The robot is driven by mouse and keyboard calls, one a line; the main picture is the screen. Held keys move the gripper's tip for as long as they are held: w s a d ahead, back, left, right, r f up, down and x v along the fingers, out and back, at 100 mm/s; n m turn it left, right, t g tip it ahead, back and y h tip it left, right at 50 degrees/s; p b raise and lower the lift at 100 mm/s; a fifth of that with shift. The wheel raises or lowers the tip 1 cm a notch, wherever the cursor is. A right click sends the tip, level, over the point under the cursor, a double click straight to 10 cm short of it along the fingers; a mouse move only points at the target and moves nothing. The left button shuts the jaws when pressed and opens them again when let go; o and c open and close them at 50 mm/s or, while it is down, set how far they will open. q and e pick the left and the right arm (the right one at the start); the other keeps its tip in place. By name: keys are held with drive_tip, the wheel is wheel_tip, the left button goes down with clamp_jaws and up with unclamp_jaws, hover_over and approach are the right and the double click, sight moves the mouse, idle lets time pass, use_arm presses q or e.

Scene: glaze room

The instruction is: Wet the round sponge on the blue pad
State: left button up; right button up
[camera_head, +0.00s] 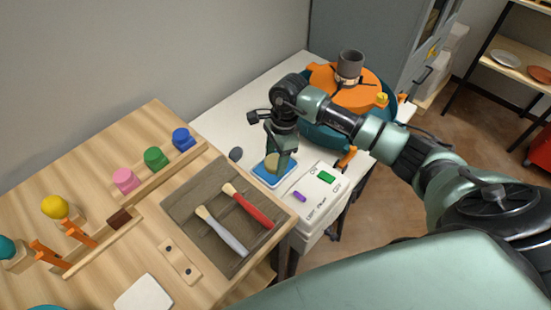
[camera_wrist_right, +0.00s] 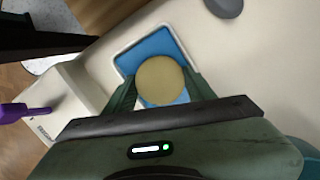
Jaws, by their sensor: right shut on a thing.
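The round yellow-tan sponge (camera_wrist_right: 160,80) is between the two fingers of my right gripper (camera_wrist_right: 158,90), which is shut on it. In the head view the sponge (camera_head: 272,161) shows at the gripper's tip, over the blue pad (camera_head: 264,174). The blue pad also shows in the wrist view (camera_wrist_right: 150,45), behind the sponge. I cannot tell whether the sponge touches the pad. My right gripper (camera_head: 278,160) points down in the head view. My left gripper is not in view.
A white machine top (camera_head: 235,135) bears the pad, a green button (camera_head: 326,177), a purple lever (camera_head: 299,196) and a grey knob (camera_head: 236,154). An orange wheel (camera_head: 325,88) holding a grey pot (camera_head: 349,66) stands behind. Two brushes lie in a grey-brown tray (camera_head: 180,200) on the wooden table.

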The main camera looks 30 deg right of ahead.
sight(276, 160)
idle(0.4)
drive_tip(key=shift+r+p, duration=2)
drive_tip(key=shift+r, duration=1.45)
drive_tip(key=shift+r, duration=0.1)
wheel_tip(276, 160, up, 7)
drive_tip(key=p, duration=0.2)
drive_tip(key=s+a+r+n+g+h+b, duration=0.1)
drive_tip(key=s+a+r+n, duration=0.2)
drive_tip(key=s+n, duration=0.3)
drive_tip(key=s+a+r+n+h+b, duration=0.1)
drive_tip(key=s+a+r+n, duration=0.2)
drive_tip(key=s+n, duration=0.4)
drive_tip(key=n, duration=0.5)
drive_tip(key=shift+s+r+n+g, duration=0.15)
drive_tip(key=shift+n+g, duration=0.15)
drive_tip(key=shift+g, duration=0.1)
